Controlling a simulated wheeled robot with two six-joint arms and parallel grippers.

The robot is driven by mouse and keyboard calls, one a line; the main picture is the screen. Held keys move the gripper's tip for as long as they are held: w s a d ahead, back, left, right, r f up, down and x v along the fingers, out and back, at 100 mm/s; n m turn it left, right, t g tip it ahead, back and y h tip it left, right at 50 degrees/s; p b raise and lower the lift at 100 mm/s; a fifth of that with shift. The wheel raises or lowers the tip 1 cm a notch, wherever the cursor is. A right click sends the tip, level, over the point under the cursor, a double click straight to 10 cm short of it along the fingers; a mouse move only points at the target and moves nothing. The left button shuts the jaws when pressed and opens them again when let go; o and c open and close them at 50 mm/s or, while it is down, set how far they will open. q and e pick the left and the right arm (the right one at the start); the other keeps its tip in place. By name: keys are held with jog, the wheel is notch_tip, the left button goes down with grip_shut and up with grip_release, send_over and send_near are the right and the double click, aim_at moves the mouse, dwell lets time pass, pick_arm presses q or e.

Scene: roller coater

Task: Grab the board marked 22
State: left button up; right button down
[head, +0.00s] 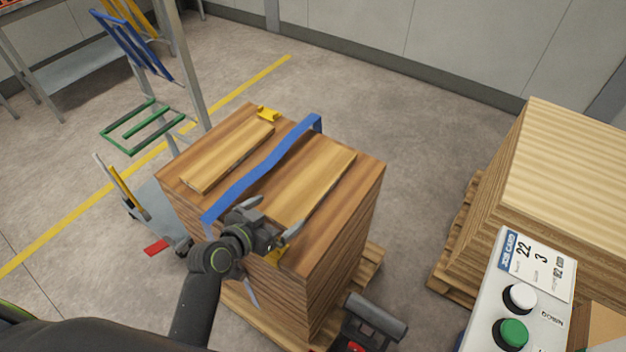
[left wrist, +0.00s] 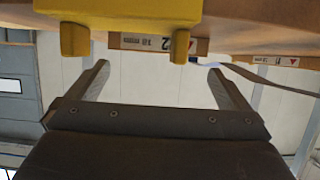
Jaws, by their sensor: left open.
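Two long boards lie on top of a wood stack, a left board (head: 228,157) and a right board (head: 312,190), with a blue strip between them. My left gripper (head: 272,222) is open and empty at the near end of the right board. In the left wrist view its two fingers (left wrist: 160,80) are spread below a yellow piece with two prongs (left wrist: 120,12). Behind the prongs is a white label (left wrist: 147,42) with a large 2, partly hidden. A second label (left wrist: 275,60) is too small to read. A dark part of mine shows at the bottom of the head view; its jaws cannot be made out.
The blue strip (head: 262,167) runs across the stack (head: 335,245), which stands on a pallet. At right are a pale wood stack (head: 570,170) and a box with buttons and a job card (head: 536,265) reading 22.

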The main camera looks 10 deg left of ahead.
aim_at(294, 202)
pick_arm(q)
jog(key=shift+w+d+f, duration=0.1)
jog(key=shift+w+d, duration=0.1)
jog(key=shift+w, duration=0.15)
jog(key=shift+w+d+f+p, duration=0.2)
jog(key=shift+w+d+p, duration=0.1)
jog(key=shift+w+p, duration=0.15)
jog(key=shift+p+x, duration=0.35)
jog(key=shift+x, duration=1.6)
jog(key=shift+s+f, duration=0.1)
jog(key=shift+f, duration=0.05)
jog(key=shift+c, duration=0.3)
jog(key=c, duration=1)
